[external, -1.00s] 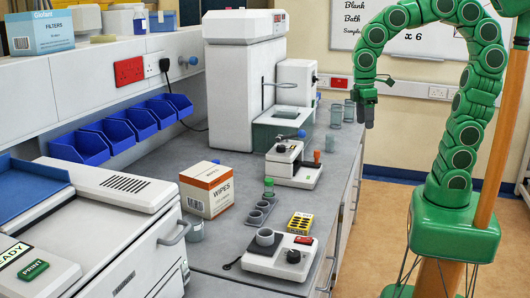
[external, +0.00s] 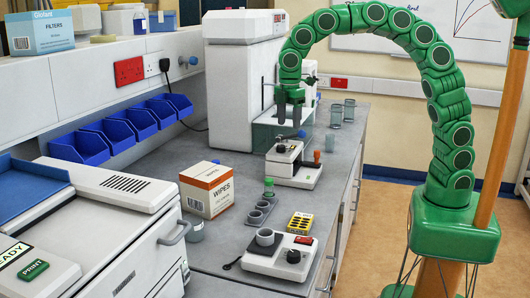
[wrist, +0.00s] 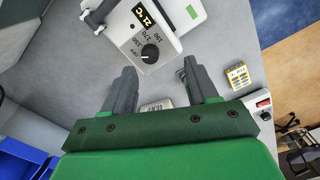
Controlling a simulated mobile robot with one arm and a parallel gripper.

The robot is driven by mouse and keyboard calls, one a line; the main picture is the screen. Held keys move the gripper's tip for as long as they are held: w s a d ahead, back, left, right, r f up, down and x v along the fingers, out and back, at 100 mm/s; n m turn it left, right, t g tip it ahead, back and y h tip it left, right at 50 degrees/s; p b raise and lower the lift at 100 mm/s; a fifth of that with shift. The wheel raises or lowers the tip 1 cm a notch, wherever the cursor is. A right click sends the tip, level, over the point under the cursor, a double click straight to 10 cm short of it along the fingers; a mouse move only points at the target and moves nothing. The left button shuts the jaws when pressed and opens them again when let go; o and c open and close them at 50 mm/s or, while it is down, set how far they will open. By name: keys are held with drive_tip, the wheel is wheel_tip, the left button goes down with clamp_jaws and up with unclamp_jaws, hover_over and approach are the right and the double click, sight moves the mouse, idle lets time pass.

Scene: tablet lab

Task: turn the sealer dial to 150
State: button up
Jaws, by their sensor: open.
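The white sealer (external: 297,172) stands on the grey bench, with a dark lever arm across it. In the wrist view the sealer (wrist: 170,22) shows a black round dial (wrist: 150,53) with OFF and number marks around it, and a display reading 21°C. I cannot tell surely which mark the dial points at. My gripper (external: 290,118) hangs fingers-down above the sealer's back part. In the wrist view my gripper (wrist: 158,84) is open and empty, its two grey fingers spread wide. The dial lies ahead of the gap between them, apart from both.
An orange-topped item (external: 317,157) stands beside the sealer. A tall white machine (external: 240,90) is behind.

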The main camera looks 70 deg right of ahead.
sight(281, 146)
drive_tip(key=shift+w+a+f+n, duration=0.15)
drive_tip(key=shift+w+f, duration=0.1)
drive_tip(key=shift+w, duration=0.4)
drive_tip(key=shift+w+a+f+n, duration=0.15)
drive_tip(key=shift+w+f, duration=0.1)
drive_tip(key=shift+w, duration=0.35)
drive_tip(key=shift+f, duration=3.85)
drive_tip(key=c, duration=1)
drive_tip(key=shift+c, duration=0.2)
